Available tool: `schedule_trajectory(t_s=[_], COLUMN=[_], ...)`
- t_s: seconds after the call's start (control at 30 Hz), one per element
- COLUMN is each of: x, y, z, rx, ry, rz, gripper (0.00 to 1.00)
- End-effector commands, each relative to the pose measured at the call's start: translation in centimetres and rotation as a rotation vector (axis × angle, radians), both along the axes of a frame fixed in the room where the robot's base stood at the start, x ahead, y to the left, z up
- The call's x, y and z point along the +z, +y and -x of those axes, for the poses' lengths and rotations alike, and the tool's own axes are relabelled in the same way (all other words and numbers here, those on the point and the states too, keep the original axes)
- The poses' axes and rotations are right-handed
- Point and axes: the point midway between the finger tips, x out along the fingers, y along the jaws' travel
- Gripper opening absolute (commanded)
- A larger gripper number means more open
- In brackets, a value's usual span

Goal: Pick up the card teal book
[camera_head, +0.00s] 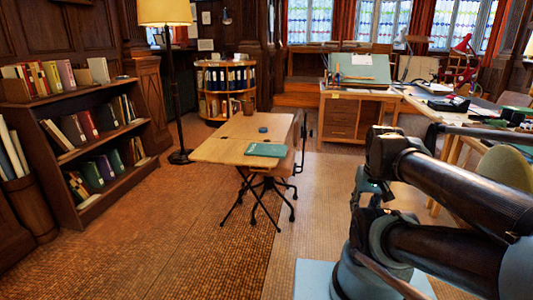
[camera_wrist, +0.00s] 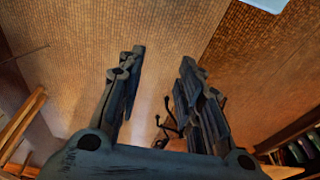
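The teal book (camera_head: 266,150) lies flat near the front right edge of a small wooden drafting table (camera_head: 222,150) in the head view. My gripper (camera_wrist: 163,60) shows in the wrist view with its two fingers spread apart and nothing between them. The teal book cannot be made out in the wrist view. In the head view my arm is at the right, well apart from the table and the book, and my gripper cannot be picked out there.
A small dark round object (camera_head: 263,130) sits behind the book. A chair (camera_head: 290,160) stands against the table's right side. A low bookshelf (camera_head: 85,140) is at left, a floor lamp (camera_head: 178,100) behind. A larger drafting desk (camera_head: 350,115) stands at back. Floor in front is clear.

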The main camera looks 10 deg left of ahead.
Motion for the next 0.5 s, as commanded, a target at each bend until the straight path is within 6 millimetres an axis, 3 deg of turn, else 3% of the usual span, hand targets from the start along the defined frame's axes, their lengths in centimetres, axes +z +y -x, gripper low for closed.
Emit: schedule_trajectory(t_s=[0.27,0.5], x=[2.7,4.9], y=[3.0,5.8], z=[-4.4,-9.4], rx=[-0.02,-0.038], ry=[0.017,0.032], rz=[-0.137,-0.285], gripper=[0.33,0.33])
